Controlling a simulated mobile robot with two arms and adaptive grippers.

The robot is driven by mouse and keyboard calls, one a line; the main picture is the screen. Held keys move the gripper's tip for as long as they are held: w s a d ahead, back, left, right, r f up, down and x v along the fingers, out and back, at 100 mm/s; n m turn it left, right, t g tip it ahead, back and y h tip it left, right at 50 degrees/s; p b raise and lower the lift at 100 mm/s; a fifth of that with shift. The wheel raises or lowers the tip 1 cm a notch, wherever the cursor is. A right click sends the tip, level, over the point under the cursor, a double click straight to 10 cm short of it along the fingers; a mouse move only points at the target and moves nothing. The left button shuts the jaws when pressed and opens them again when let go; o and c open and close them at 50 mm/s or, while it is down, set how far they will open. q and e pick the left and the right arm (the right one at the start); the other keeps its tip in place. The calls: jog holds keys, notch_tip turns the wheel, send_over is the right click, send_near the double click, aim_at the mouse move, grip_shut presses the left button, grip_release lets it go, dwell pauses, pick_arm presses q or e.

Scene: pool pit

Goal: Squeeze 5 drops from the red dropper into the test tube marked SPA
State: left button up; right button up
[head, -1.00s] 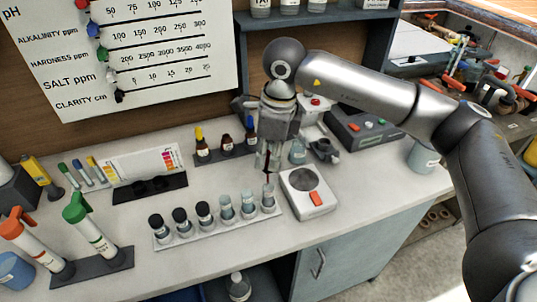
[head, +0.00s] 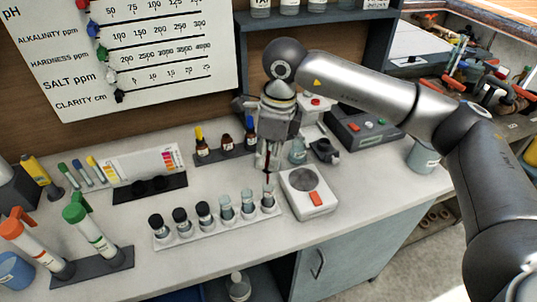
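My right gripper (head: 267,163) points down above the right end of a white rack (head: 215,232). Its fingers are closed around a slim dark red thing (head: 268,172), which looks like the red dropper. Its lower end is just above the rightmost uncapped tube (head: 268,199). I cannot tell whether it enters the mouth. Two other uncapped tubes (head: 226,208) (head: 247,205) stand to its left, then black-capped ones (head: 181,222). Labels are too small to read, so I cannot tell which is SPA. A short dark bottle with red (head: 226,142) stands in the dark holder. My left gripper is out of view.
Yellow-topped (head: 201,143) and blue-topped (head: 250,132) bottles flank the short one. A white device with a round plate and orange button (head: 308,195) sits right of the rack. A clear jar (head: 297,152) stands behind the gripper. The counter in front of the rack is clear.

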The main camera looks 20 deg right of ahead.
jog(key=shift+r+p, duration=1.2)
jog(key=shift+r, duration=1.35)
jog(key=shift+s+f, duration=0.1)
